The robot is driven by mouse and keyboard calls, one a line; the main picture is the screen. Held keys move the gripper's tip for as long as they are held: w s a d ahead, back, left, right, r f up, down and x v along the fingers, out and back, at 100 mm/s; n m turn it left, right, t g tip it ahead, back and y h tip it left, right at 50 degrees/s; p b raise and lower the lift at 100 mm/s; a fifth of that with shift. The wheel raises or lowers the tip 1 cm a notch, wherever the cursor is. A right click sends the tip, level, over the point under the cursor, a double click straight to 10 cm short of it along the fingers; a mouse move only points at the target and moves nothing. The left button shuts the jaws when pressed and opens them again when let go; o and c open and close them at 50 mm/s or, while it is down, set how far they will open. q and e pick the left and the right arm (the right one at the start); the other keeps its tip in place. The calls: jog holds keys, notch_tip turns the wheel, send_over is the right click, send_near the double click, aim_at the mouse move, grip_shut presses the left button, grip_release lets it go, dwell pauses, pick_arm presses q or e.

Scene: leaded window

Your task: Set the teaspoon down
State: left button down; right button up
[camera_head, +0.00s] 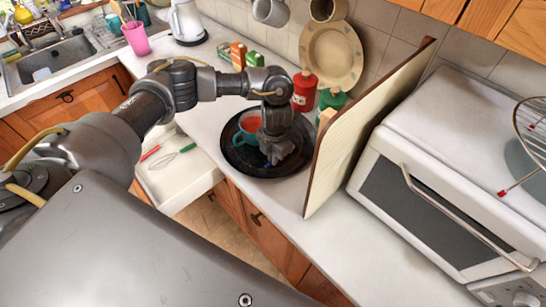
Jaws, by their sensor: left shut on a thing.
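My left gripper (277,157) points down over the black round tray (240,159) on the white counter, beside the teal cup (243,138). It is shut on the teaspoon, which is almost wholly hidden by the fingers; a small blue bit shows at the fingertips. I cannot tell whether the teaspoon touches the tray. The cup stands upright on the tray, has a red inside or filling, and is partly hidden behind my gripper. My right gripper is not in view.
A wooden board (350,140) stands upright right of the tray, close to it. Red (304,92) and green (331,98) bottles and a plate (331,55) stand behind. An open drawer (181,192) with utensils is at left. A white oven (440,170) stands right.

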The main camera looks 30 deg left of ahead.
pick_arm(q)
jog(key=shift+f, duration=0.25)
jog(key=shift+f, duration=0.15)
jog(key=c, duration=1.6)
grip_release()
jog(key=shift+o, duration=0.2)
jog(key=shift+w+r, duration=0.1)
jog(key=shift+r, duration=0.55)
notch_tip(320, 180, up, 11)
jog(key=b, duration=0.1)
jog(key=shift+d, duration=0.15)
